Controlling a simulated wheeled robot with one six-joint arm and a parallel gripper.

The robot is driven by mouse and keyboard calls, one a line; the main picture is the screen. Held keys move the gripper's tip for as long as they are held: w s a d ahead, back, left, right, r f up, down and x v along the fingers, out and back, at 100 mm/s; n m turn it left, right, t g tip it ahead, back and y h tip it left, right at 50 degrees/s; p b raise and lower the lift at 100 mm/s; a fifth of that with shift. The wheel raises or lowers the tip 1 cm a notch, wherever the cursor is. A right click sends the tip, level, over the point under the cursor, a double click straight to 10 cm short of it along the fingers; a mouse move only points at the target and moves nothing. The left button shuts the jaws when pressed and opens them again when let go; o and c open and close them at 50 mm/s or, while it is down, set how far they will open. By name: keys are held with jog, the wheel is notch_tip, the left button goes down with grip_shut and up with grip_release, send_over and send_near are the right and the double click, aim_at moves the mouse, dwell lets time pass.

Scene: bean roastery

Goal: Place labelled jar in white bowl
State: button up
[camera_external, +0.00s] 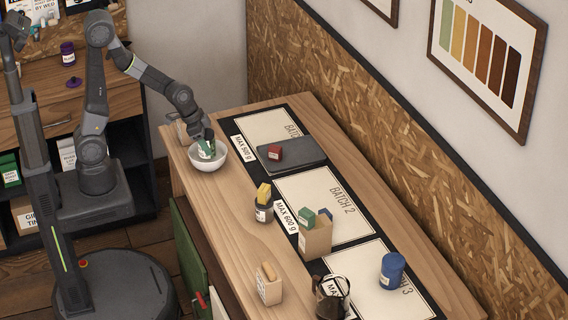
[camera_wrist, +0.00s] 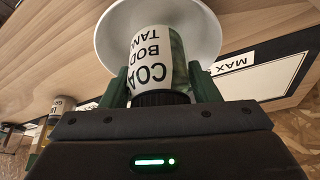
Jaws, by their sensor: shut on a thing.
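The labelled jar (camera_external: 207,150) has a white label and green sides. In the wrist view the jar (camera_wrist: 152,62) shows large black letters and a dark lid end close to my gripper. My gripper (camera_external: 208,140) is shut on the jar; its green fingers (camera_wrist: 150,85) lie on both sides of it. The white bowl (camera_external: 207,163) stands on the wooden table near its far left end. In the wrist view the bowl (camera_wrist: 208,40) surrounds the jar's far end. The jar is tilted, with its lower part within the bowl's rim; whether it touches the bowl's bottom is hidden.
A dark scale or slab (camera_external: 291,154) with a red block (camera_external: 275,154) lies right of the bowl. A dark jar with a yellow block (camera_external: 264,196), a box of blocks (camera_external: 315,238), a paper bag (camera_external: 269,288), a pitcher (camera_external: 331,298) and a blue canister (camera_external: 392,271) stand nearer.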

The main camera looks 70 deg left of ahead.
jog(key=shift+f, duration=1.7)
jog(key=shift+b, duration=0.3)
jog(key=shift+f, duration=0.25)
jog(key=o, duration=1.1)
jog(key=shift+r, duration=0.1)
jog(key=shift+r, duration=0.55)
jog(key=v, duration=1.1)
jog(key=shift+s+p, duration=0.2)
jog(key=shift+p, duration=0.2)
jog(key=shift+r, duration=0.1)
